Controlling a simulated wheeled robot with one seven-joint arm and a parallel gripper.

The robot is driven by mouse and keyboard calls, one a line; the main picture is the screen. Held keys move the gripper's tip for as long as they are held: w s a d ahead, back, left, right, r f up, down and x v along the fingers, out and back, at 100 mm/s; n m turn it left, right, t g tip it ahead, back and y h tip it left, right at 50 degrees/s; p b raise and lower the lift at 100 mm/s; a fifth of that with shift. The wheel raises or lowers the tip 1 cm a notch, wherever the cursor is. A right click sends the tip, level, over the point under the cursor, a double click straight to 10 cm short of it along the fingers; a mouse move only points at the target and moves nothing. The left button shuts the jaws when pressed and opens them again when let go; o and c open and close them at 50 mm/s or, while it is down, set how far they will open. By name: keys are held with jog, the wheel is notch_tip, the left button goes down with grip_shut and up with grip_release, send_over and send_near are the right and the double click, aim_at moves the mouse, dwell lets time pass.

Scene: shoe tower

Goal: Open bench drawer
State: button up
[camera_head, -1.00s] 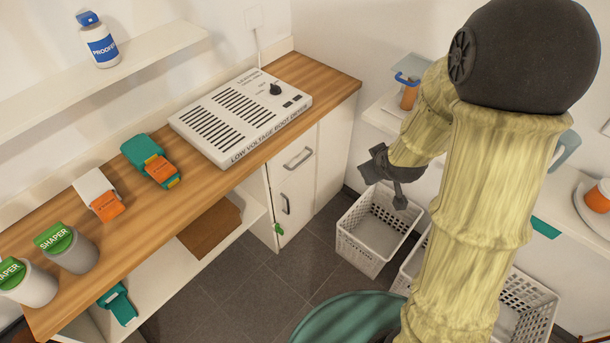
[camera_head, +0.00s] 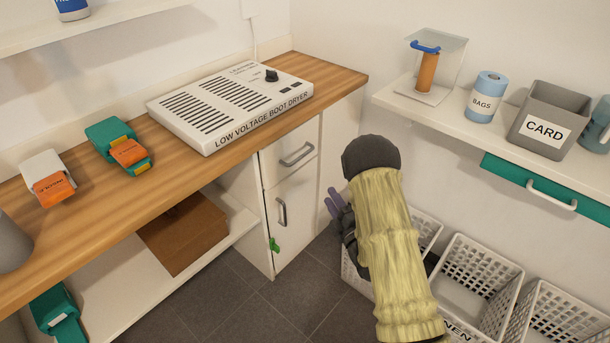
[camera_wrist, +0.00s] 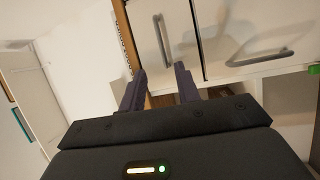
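The white bench drawer (camera_head: 284,159) sits under the wooden bench top and is shut. Its grey bar handle (camera_head: 297,155) runs along its front; in the wrist view this handle (camera_wrist: 163,40) lies beyond the fingertips. Below it is a white door (camera_head: 290,212) with an upright handle (camera_head: 281,212) and a green tag (camera_head: 274,245). My gripper (camera_head: 335,202) is to the right of the cabinet front, partly hidden by my arm. In the wrist view its dark fingers (camera_wrist: 160,80) are apart with nothing between them, and do not touch the handle.
A boot dryer (camera_head: 232,105) and shoe items stand on the wooden bench top (camera_head: 90,181). White crates (camera_head: 473,278) stand on the floor at right, close to my arm. A shelf (camera_head: 440,114) with a green drawer (camera_head: 545,188) is above them. The floor (camera_head: 260,308) before the cabinet is clear.

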jog(key=shift+s+a+f+n, duration=0.1)
jog(key=shift+s+f+n, duration=0.1)
jog(key=shift+f+n, duration=0.15)
jog(key=b+x, duration=0.2)
jog(key=x, duration=1.5)
jog(key=shift+a+r, duration=0.2)
jog(key=shift+r, duration=0.05)
grip_shut()
